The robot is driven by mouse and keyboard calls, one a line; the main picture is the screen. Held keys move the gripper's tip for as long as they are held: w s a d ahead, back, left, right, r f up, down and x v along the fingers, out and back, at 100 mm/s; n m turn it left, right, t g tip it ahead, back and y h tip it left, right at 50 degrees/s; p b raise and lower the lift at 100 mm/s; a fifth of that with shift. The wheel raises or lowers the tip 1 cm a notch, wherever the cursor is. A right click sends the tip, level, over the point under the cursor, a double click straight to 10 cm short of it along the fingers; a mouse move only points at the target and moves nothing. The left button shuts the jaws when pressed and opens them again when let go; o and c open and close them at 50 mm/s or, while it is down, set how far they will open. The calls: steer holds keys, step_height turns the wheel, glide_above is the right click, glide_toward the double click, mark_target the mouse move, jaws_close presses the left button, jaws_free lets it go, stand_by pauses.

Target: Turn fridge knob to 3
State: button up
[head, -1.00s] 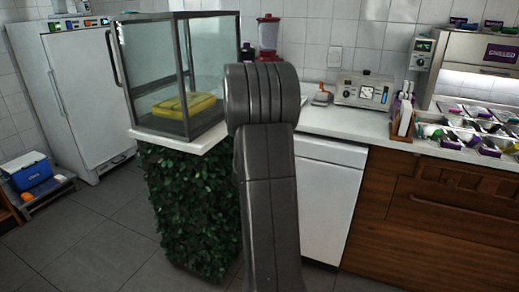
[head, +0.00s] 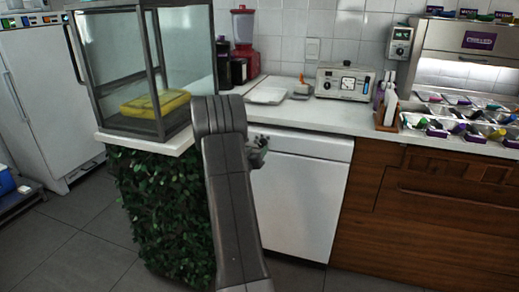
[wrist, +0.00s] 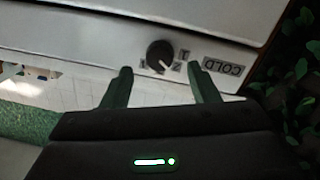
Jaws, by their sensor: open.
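A small round black knob (wrist: 158,55) with a light pointer mark sits on a white panel in the wrist view. The picture is upside down there, with the word COLD (wrist: 222,67) and small numbers beside the knob. The pointer slants to the lower right, towards what looks like a 2. My gripper (wrist: 162,84) is open and empty, its two green fingers apart on either side below the knob, not visibly touching it. In the head view my gripper (head: 257,151) is by the upper left of a white under-counter unit (head: 298,193); the knob cannot be made out there.
A leafy green-covered stand (head: 160,220) with a glass case (head: 110,70) is close on the left of my arm. The white counter (head: 300,118) holds a grey machine with a dial (head: 344,82). Wooden cabinets (head: 430,215) stand on the right. Grey floor is open at the left.

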mark_target(261, 145)
steer(key=shift+x, duration=1.95)
steer(key=c, duration=1)
steer(key=shift+o, duration=0.2)
steer(key=m+b, duration=0.2)
steer(key=m, duration=0.2)
steer(key=shift+m+y+b, duration=0.3)
steer(key=shift+m+b, duration=0.7)
steer(key=shift+m, duration=1.3)
